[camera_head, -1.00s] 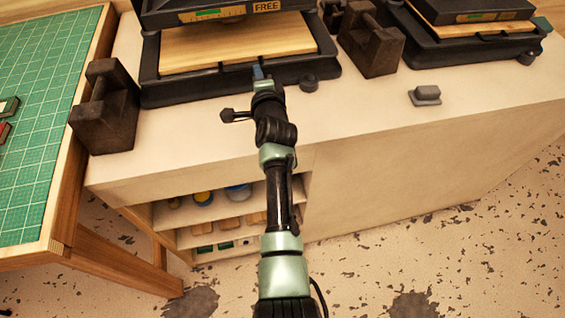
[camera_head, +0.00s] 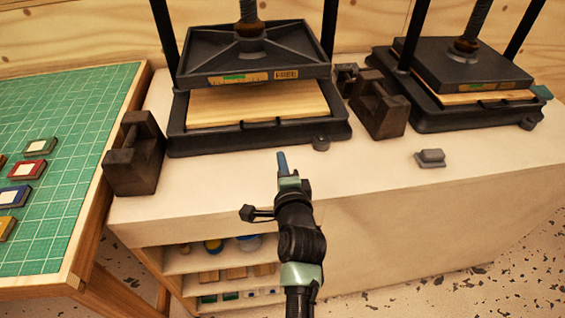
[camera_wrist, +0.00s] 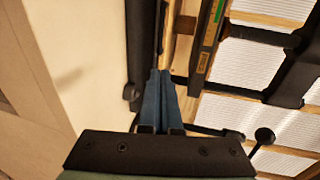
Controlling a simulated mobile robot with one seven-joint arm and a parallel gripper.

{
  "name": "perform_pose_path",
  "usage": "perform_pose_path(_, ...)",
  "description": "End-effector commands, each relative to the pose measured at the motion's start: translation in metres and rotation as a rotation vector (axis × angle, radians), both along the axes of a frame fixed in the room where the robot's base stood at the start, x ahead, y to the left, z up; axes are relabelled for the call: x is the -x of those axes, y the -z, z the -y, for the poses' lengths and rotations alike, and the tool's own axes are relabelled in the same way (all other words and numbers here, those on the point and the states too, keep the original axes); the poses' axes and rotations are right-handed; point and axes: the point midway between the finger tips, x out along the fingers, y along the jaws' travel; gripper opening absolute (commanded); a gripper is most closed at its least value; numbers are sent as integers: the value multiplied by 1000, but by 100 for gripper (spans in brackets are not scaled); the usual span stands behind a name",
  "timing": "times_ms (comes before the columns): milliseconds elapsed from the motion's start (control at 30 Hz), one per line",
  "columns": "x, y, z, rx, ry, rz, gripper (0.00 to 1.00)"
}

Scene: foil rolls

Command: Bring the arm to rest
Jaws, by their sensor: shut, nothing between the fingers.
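My gripper (camera_head: 283,162) is over the pale bench top (camera_head: 220,195), in front of the left press (camera_head: 250,100). Its blue fingers lie together and hold nothing. In the wrist view the fingers (camera_wrist: 160,95) also touch along their length, with the dark edge of a press beyond them. My arm reaches up from the bottom of the head view. How high the fingers are above the bench is hard to tell.
Dark iron weights stand left (camera_head: 133,155) and right (camera_head: 378,105) of the left press. A second press (camera_head: 460,85) is at the right, with a small grey block (camera_head: 431,158) in front. A green cutting mat (camera_head: 60,190) with small framed pieces lies left. Shelves (camera_head: 215,262) open below the bench.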

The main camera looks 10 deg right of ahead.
Motion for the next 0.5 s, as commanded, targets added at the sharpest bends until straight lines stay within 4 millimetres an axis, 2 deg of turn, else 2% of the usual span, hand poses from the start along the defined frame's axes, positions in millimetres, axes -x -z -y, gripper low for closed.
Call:
perform_pose_path(133, 9, -1, 0, 0, 0, -1, 0)
perform_pose_path(333, 9, -8, -1, 11, -3, 8, 0)
perform_pose_path(367, 8, -14, -2, 26, -7, 18, 0)
perform_pose_path(433, 4, -39, -5, 86, -20, 57, 0)
perform_pose_path(500, 1, -78, -10, 185, -35, 117, 0)
